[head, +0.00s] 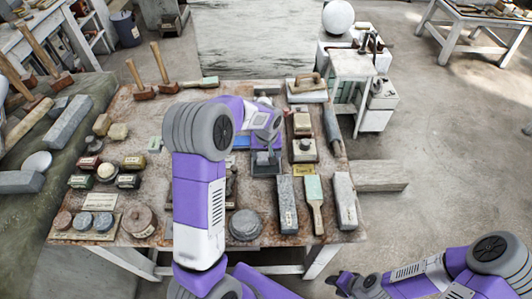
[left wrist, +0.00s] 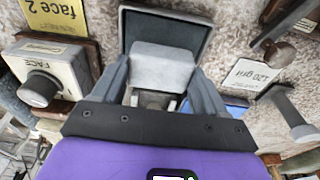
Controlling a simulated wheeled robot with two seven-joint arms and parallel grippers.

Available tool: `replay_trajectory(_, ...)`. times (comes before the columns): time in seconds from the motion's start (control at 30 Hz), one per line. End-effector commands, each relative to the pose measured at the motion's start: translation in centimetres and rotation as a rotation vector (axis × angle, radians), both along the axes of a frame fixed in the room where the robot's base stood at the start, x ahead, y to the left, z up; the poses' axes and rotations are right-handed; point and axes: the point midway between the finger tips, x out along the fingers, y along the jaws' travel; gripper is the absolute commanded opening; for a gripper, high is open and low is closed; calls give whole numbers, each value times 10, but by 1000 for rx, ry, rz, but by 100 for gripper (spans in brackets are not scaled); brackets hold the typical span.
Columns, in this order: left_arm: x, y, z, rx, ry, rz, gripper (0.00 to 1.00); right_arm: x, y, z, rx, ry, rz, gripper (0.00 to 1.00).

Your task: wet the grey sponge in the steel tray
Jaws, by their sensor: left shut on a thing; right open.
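The grey sponge (left wrist: 162,68) is between the fingers of my left gripper (left wrist: 162,85), which is shut on it. The steel tray (left wrist: 195,32) is a dark, shallow, rimmed square right behind the sponge in the left wrist view. In the head view the tray (head: 258,172) lies mid-table, with the sponge (head: 263,158) and my left gripper (head: 264,150) over it. I cannot tell whether the sponge touches the tray's floor. My right gripper (head: 343,284) is open and empty at the bottom, off the table's front edge.
Knobbed sanding blocks (head: 303,150) stand close right of the tray, by a yellow card (head: 304,170). A brush (head: 315,205) and long blocks (head: 346,200) lie in front. Mallets (head: 165,72) and small blocks fill the left side. A round tin (head: 245,224) sits near the front edge.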

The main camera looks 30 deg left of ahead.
Motion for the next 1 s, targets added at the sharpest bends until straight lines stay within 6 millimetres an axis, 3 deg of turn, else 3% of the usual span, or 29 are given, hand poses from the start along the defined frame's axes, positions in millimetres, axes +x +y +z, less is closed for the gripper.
replay_trajectory(1.0, 0, 0, -4, 0, 0, 0, 49, 0, 0, -3, 0, 0, 0, 43)
